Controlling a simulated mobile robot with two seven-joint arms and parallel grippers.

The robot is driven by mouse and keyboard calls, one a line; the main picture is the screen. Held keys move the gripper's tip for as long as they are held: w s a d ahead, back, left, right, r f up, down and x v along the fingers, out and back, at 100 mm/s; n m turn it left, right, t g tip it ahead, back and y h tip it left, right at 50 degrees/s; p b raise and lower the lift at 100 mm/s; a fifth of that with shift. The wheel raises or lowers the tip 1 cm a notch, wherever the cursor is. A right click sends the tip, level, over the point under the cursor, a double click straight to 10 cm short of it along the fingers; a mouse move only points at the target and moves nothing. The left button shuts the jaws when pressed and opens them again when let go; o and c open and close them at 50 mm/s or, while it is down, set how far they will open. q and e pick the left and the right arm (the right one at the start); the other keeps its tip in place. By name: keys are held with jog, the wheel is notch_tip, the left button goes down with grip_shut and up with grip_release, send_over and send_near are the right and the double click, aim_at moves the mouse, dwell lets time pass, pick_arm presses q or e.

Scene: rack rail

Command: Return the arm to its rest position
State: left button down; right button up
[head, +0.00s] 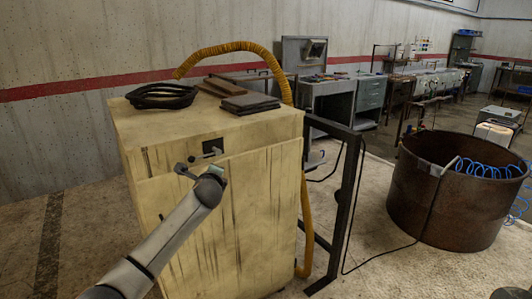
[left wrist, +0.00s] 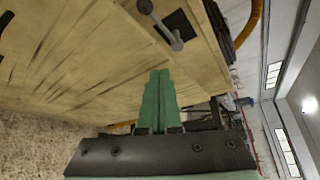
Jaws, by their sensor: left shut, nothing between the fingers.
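My left arm comes in from the lower left in the head view. Its gripper (head: 190,172) is in front of the wooden cabinet (head: 228,215), just below and left of the cabinet's dark handle (head: 208,153). In the left wrist view the green fingers of my left gripper (left wrist: 158,75) are together with nothing between them. The cabinet face (left wrist: 75,60) fills the upper left there, and the handle (left wrist: 165,28) is above the fingertips, apart from them. My right gripper is not in view.
On the cabinet top lie a black coiled cable (head: 162,95) and dark flat slabs (head: 250,103). A yellow hose (head: 235,46) arches behind. A black metal frame (head: 348,195) stands right of the cabinet, and a rusty round bin (head: 440,205) is farther right.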

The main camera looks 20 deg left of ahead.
pick_arm(q)
jog(key=s+d+f+n+g+h, duration=0.1)
jog(key=s+d+f+n+h, duration=0.1)
jog(key=s+d+f, duration=0.55)
jog(key=s+d+f+n+g+h, duration=0.15)
jog(key=s+f, duration=0.25)
jog(key=f, duration=0.6)
jog(key=s+d+f+n+h, duration=0.25)
jog(key=s+d+f, duration=0.3)
jog(key=f, duration=0.35)
jog(key=s+d+f+n, duration=0.1)
jog(key=s+f+n, duration=0.1)
jog(key=s, duration=0.7)
jog(key=s+d+f+n+g+h, duration=0.1)
jog(key=s+f+n, duration=0.2)
jog(key=s, duration=0.6)
jog(key=s+d+f+n+h, duration=0.1)
jog(key=s+d+f+n, duration=0.1)
jog(key=s+n, duration=0.4)
jog(key=shift+s+f+g, duration=0.35)
jog(key=shift+s+f, duration=0.15)
jog(key=shift+s, duration=1.45)
